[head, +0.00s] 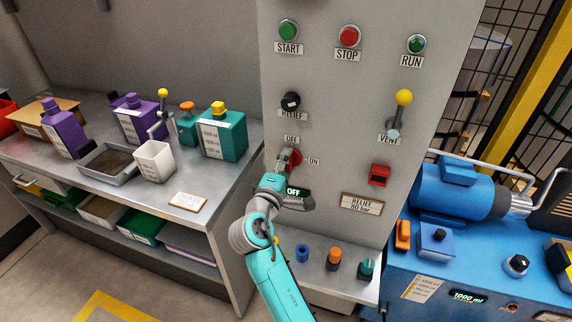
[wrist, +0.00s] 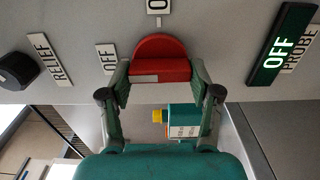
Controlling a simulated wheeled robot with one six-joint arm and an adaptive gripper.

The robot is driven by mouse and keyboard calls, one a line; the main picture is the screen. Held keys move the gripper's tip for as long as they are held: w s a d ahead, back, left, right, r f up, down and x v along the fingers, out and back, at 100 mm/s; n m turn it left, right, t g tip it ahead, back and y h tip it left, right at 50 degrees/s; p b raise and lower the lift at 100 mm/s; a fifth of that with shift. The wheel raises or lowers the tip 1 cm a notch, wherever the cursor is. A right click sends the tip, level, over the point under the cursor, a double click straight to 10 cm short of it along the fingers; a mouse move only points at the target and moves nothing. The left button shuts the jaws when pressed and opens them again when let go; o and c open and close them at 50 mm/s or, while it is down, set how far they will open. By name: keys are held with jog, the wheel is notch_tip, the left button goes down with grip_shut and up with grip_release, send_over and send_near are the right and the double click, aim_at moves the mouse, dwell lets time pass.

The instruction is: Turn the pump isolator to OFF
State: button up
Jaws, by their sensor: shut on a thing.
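The pump isolator is a red rotary knob (head: 296,158) on the grey panel, partly hidden behind my gripper in the head view. Its OFF label (head: 291,139) is above it and its ON label (head: 313,161) is to its right. In the wrist view the red knob (wrist: 160,58) sits between the two fingers of my gripper (wrist: 160,74), which is shut on its sides. A pale mark shows on the knob's near face; I cannot tell clearly which label it points to. A small display (head: 294,191) below the knob reads OFF in green; it also shows in the wrist view (wrist: 280,50).
The black RELIEF knob (head: 290,101) is above the isolator. The yellow-tipped VENT lever (head: 402,110) and a red switch (head: 379,174) are to the right. A shelf (head: 318,288) with several small parts juts out below. A bench (head: 225,172) with bottles stands at left.

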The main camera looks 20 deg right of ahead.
jog(key=o, duration=1.1)
jog(key=shift+o, duration=0.2)
jog(key=v, duration=1.2)
jog(key=shift+f, duration=0.1)
